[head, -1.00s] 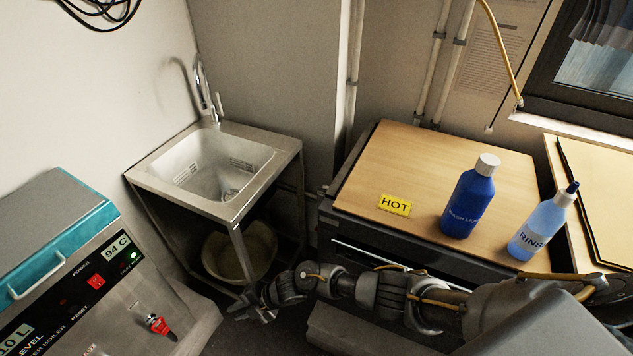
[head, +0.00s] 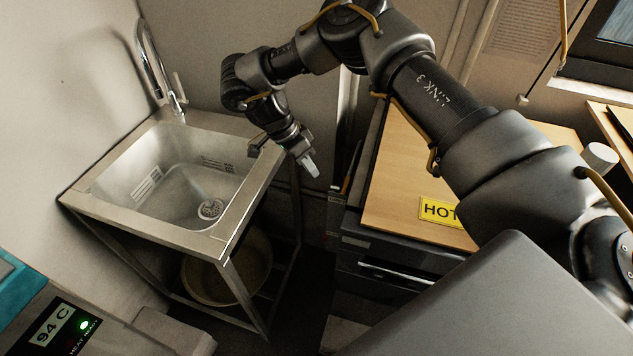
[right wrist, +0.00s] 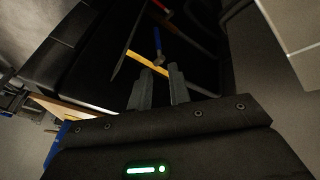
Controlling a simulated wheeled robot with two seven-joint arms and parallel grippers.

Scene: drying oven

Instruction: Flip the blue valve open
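The blue valve (right wrist: 157,40) shows in the right wrist view as a small blue lever beside a yellow pipe (right wrist: 148,63), in a dark gap. It lies ahead of my right gripper (right wrist: 160,80), whose two fingers stand apart with nothing between them. The fingers are apart from the lever. In the head view my right gripper (head: 286,157) hangs between the sink and the wooden-topped cabinet, pointing down. The valve cannot be made out in the head view. My left gripper is not in view.
The steel sink (head: 205,244) stands just left of my right gripper, with a bucket (head: 212,284) beneath. The cabinet (head: 395,200) with a HOT sign (head: 437,211) is to the right. A red part (right wrist: 161,5) shows beyond the blue lever. The boiler (head: 60,325) is lower left.

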